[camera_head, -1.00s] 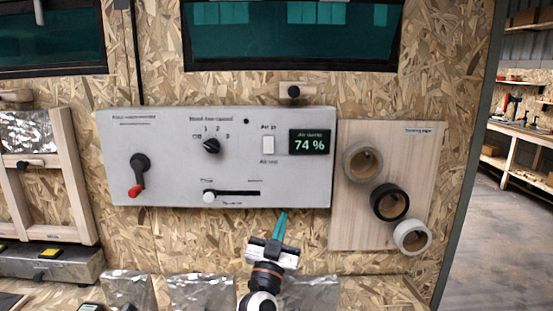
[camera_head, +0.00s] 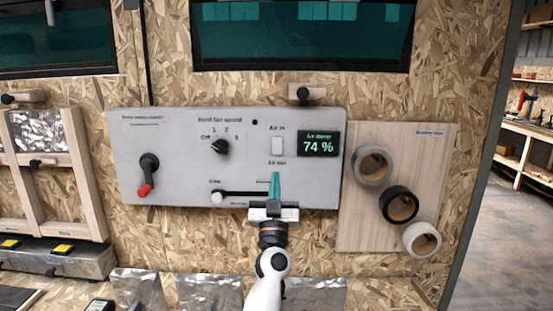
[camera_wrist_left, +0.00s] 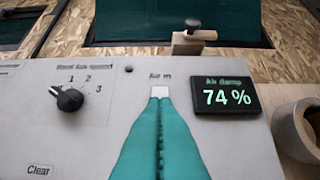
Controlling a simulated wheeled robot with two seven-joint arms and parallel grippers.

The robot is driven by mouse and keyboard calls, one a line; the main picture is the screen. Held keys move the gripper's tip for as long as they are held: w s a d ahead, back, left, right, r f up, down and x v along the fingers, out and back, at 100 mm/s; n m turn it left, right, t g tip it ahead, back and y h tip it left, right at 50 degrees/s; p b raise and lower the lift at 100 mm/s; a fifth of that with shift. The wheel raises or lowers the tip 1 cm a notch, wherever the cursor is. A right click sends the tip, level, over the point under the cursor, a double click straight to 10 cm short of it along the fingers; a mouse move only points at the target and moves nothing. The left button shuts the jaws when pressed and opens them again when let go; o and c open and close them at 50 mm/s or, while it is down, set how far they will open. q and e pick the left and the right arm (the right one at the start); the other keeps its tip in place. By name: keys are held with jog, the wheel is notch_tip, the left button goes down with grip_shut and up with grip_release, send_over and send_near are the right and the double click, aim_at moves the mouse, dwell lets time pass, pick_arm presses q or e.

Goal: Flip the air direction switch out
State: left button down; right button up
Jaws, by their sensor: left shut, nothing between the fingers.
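The air direction switch (camera_head: 277,146) is a small white rocker on the grey control panel (camera_head: 180,180), between the labels for air in and air out, left of the display. My left gripper (camera_head: 275,176) has teal fingers, shut and empty, pointing up just below the switch in the head view. In the left wrist view the fingertips (camera_wrist_left: 160,99) overlap the lower part of the switch (camera_wrist_left: 160,91), so only its top shows. I cannot tell whether they touch it. My right gripper is not in view.
A display (camera_head: 318,145) reads 74 %. A fan speed knob (camera_head: 220,147), a red-tipped lever (camera_head: 147,175) and a slider knob (camera_head: 217,197) are also on the panel. Tape rolls (camera_head: 398,204) hang on a wooden board (camera_head: 358,235) at right. A wooden latch (camera_head: 305,93) sits above.

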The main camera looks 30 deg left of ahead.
aim_at(277, 149)
pick_arm(q)
jog(key=w+a+r, duration=0.1)
jog(key=w, duration=0.1)
jog(key=w+a+r, duration=0.1)
jog(key=w, duration=0.1)
jog(key=w+a, duration=0.1)
jog(key=w, duration=0.1)
jog(key=shift+a+r+p, duration=0.25)
jog(key=shift+r+p, duration=0.1)
jog(key=shift+r, duration=0.05)
jog(key=shift+w+a+f, duration=0.1)
jog(key=shift+w+a, duration=0.3)
jog(key=shift+w, duration=0.1)
